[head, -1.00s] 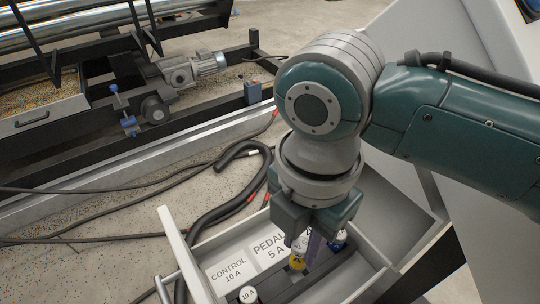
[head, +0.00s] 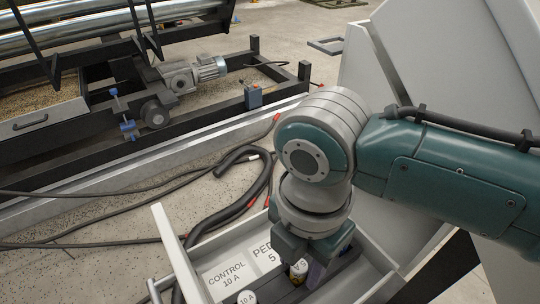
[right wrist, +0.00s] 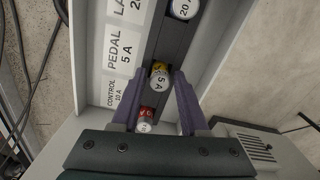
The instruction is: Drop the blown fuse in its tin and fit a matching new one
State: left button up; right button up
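My right gripper (head: 306,266) points down into the open drawer, and it also shows in the right wrist view (right wrist: 158,74). Its purple fingers are apart, one on each side of a yellow-banded fuse marked 5 A (right wrist: 158,80). A small gap seems to show beside the fuse. This fuse also appears in the head view (head: 298,273), partly hidden by the gripper. A red-banded fuse (right wrist: 145,118) stands nearer the palm, and a white-topped 20 A fuse (right wrist: 184,8) is at the top edge. No tin and no fuse that looks blown can be made out. My left gripper is out of view.
The grey drawer (head: 180,250) has label cards reading CONTROL 10 A (head: 226,275) and PEDAL 5 A. Its walls stand close around the gripper. Black hoses (head: 225,205) lie on the floor to the left. A machine with a motor (head: 190,75) stands behind.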

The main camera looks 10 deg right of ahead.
aim_at(300, 265)
jog(key=shift+o, duration=0.8)
jog(key=shift+r, duration=0.3)
notch_tip(300, 265, up, 12)
jog(key=p, duration=0.5)
jog(key=s+a+m+t+y, duration=0.1)
jog(key=s+a+m+y, duration=0.15)
jog(key=s+m, duration=0.5)
jog(key=s+d+r+m+t+h, duration=0.1)
jog(key=s+d+m, duration=0.3)
jog(key=d+m, duration=0.8)
jog(key=m+t+h, duration=0.1)
jog(key=m, duration=0.2)
jog(key=shift+s+t, duration=0.3)
jog(key=shift+s, duration=0.05)
